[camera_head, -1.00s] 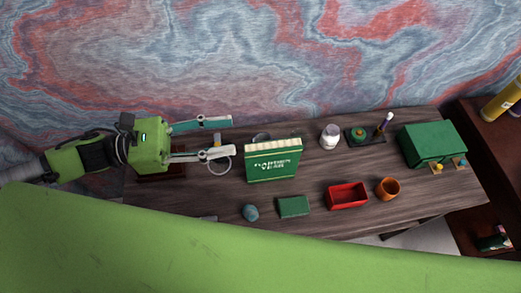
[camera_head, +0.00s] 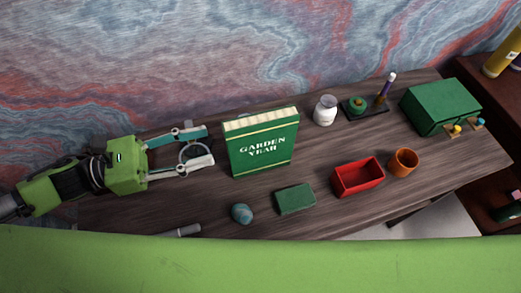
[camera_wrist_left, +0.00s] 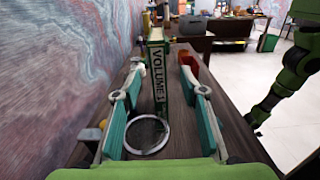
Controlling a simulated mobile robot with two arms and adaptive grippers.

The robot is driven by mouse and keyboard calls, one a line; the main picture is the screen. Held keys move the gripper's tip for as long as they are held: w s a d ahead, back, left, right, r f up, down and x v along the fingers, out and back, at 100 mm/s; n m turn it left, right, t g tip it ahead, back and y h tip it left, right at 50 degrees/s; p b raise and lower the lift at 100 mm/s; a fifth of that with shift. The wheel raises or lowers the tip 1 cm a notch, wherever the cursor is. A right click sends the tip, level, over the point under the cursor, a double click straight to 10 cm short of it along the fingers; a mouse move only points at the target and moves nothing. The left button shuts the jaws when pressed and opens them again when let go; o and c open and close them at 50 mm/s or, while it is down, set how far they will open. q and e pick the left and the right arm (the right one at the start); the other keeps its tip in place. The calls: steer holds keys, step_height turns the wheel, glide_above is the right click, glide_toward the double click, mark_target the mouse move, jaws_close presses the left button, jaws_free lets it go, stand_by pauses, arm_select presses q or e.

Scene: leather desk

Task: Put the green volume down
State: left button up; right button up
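The green volume (camera_head: 262,150), marked "Garden Year", stands upright on the desk in the head view, with its front cover toward me. My left gripper (camera_head: 209,147) is open and empty, left of the book. Its fingers point at the spine, and in the wrist view the spine shows between them. In the head view a small gap seems to part the tips from the book. My right gripper is not seen.
A round ring-shaped object (camera_wrist_left: 147,134) lies beneath my left fingers. In front of the book are a blue-green ball (camera_head: 241,213) and a flat green block (camera_head: 294,199). A red tray (camera_head: 358,178), orange cup (camera_head: 403,163), white jar (camera_head: 325,111) and green box (camera_head: 440,106) stand right.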

arm_select(q)
steer(key=p, duration=0.2)
glide_toward(261, 130)
steer(key=d, duration=0.1)
steer(key=w+d+f, duration=0.1)
steer(key=w+d, duration=0.1)
steer(key=shift+w+d+f, duration=0.15)
steer(key=shift+w+f, duration=0.05)
steer(key=shift+f, duration=0.1)
steer(key=shift+w+d, duration=0.15)
steer(key=shift+d, duration=0.5)
steer(key=p+x, duration=0.2)
steer(key=x, duration=0.3)
steer(key=shift+w+f, duration=0.1)
steer(key=shift+f, duration=0.05)
steer(key=shift+d+f, duration=0.15)
jaws_close()
